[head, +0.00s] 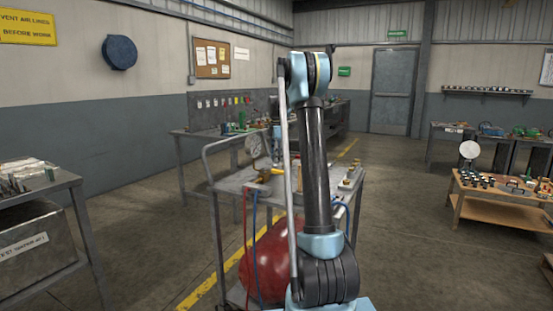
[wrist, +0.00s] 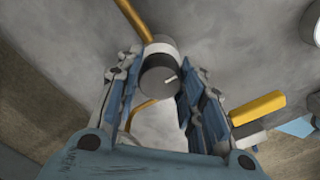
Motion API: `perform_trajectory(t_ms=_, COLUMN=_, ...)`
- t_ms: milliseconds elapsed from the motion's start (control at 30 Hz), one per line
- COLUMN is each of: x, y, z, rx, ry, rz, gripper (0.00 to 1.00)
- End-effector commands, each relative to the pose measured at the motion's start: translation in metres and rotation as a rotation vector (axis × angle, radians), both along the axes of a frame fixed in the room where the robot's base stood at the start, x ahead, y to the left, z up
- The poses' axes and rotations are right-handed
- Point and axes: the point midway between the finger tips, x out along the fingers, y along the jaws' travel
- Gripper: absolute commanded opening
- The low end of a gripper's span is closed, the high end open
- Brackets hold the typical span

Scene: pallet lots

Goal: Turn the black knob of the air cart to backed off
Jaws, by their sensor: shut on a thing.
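The black knob (wrist: 157,78) is in the middle of the wrist view, a dark round cylinder with a short white mark on the right of its face. My gripper (wrist: 160,88) has one finger on each side of the knob and is shut on it. A grey collar and yellow pipe sit behind the knob. My arm hides part of the cart, and I cannot make out the knob there.
A yellow lever (wrist: 257,108) sticks out right of my fingers in the wrist view. Red and blue hoses hang at the cart's front. A grey bench (head: 40,190) is at the left, a wooden table (head: 500,195) at the right. Floor between cart and wooden table is clear.

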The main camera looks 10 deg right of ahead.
Motion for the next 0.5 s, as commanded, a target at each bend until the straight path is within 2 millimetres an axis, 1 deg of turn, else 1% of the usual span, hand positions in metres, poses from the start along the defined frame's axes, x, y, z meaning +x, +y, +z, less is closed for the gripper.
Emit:
perform_trajectory(t_ms=33, x=0.0020, y=-0.0025, z=0.0002, rx=-0.003, ry=-0.005, rz=0.008, gripper=0.12)
perform_trajectory(t_ms=500, x=0.0026, y=-0.0031, z=0.0002, rx=-0.004, ry=-0.006, rz=0.031, gripper=0.12)
